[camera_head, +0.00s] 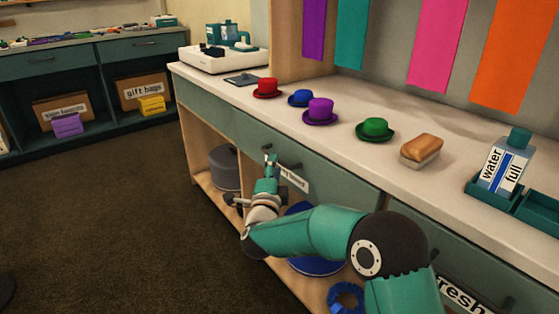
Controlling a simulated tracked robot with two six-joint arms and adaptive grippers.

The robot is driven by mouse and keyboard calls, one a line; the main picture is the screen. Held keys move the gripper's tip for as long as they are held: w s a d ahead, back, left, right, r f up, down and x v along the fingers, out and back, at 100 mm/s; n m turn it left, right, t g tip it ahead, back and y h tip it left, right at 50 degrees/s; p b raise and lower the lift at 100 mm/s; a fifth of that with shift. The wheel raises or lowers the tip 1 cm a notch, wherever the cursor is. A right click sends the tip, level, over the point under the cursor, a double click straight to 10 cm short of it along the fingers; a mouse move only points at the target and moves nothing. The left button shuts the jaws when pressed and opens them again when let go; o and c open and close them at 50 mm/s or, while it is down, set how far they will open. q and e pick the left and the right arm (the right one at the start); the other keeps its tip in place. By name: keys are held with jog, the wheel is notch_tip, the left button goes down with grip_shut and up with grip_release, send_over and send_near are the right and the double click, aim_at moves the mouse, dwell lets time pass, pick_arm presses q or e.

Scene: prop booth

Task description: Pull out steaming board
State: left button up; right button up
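The steaming board itself is not clearly visible. A white label (295,179) ending in "board" sits on the green front panel (240,128) below the counter top, its first part covered by my arm. A dark handle (291,166) shows just above the label. My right gripper (269,160) is up against this panel at the handle, to the left of the label. It is small and partly hidden by its own wrist, so I cannot tell whether its fingers are closed on the handle. My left gripper is out of view.
On the counter (345,145) stand several small hats, a brush-like block (421,149) and a "water full" bottle (504,163) in a green tray. Open shelves below hold a grey pot (225,166) and blue items. Open floor (110,215) lies left.

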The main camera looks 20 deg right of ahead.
jog(key=shift+x, duration=2.1)
grip_shut()
jog(key=shift+f, duration=0.1)
